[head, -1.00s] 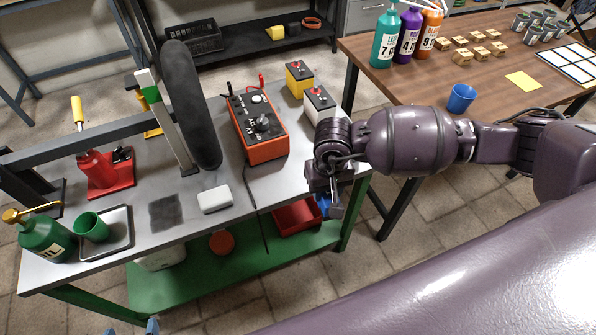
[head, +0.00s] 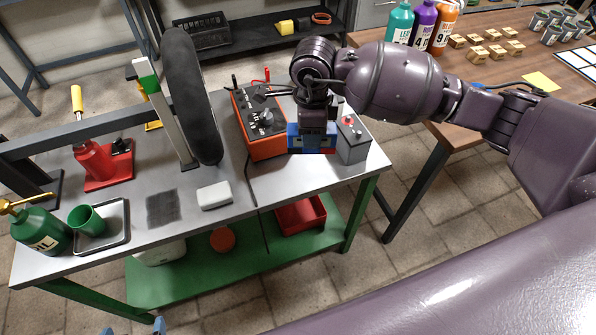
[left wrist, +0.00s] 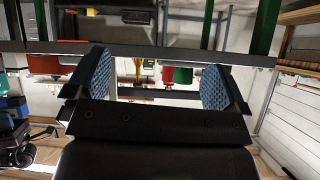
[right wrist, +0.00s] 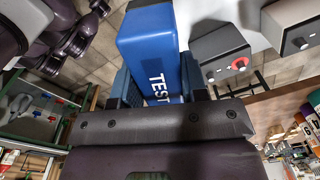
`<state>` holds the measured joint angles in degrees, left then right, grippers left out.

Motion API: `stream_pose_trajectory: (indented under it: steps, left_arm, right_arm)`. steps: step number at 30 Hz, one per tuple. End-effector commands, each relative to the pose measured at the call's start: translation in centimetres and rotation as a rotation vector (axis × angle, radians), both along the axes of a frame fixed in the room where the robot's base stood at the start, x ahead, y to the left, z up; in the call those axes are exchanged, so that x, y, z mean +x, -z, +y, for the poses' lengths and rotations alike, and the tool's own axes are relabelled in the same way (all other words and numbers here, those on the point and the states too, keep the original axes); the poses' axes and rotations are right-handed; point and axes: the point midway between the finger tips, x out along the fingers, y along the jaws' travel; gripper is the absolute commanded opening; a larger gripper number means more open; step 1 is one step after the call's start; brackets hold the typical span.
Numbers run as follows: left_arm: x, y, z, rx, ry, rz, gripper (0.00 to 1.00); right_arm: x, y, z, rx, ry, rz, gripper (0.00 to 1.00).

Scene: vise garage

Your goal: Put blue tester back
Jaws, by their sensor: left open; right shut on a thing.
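The blue tester (right wrist: 160,55), a box lettered "TEST", is between the fingers of my right gripper (right wrist: 165,88) in the right wrist view. In the head view my right gripper (head: 316,122) is over the right part of the workbench. The blue tester (head: 297,142) shows under it, between the orange tester (head: 259,128) and a grey battery (head: 354,140). The wrist hides part of it, and I cannot tell whether it touches the bench top. My left gripper (left wrist: 155,82) is open and empty; only its fingertips show at the bottom edge of the head view.
The workbench (head: 290,190) has bare room at its front right. A red bin (head: 301,213) is on the green lower shelf. Batteries stand close beside the right gripper.

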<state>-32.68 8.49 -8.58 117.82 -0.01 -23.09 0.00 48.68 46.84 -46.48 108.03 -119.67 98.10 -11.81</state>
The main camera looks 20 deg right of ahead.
Motion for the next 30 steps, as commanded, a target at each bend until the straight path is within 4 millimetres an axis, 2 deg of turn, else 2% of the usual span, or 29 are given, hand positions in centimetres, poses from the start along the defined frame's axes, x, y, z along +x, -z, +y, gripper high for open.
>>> stream_pose_trajectory:
  steps: [12,18,25,28,30]
  left_arm:
    - [0.6,0.6,-0.2,-0.001,0.007,-0.001,1.0]
    - [0.4,1.0,-0.3,-0.001,0.007,0.006,1.0]
    - [0.3,1.1,-0.3,-0.001,0.007,0.007,1.0]
    - [0.2,1.3,-0.3,-0.002,0.007,0.01,1.0]
    - [0.1,1.6,-0.3,-0.002,0.008,0.015,1.0]
  right_arm:
    - [2.8,-3.9,0.9,0.02,0.746,-0.001,0.07]
    - [3.6,-5.5,1.2,0.026,1.033,0.003,0.07]
    - [3.9,-6.3,1.3,0.027,1.187,0.005,0.07]
    - [3.9,-5.2,1.3,0.024,1.202,0.009,0.07]
    - [3.9,-3.8,1.3,0.023,1.203,0.013,0.07]
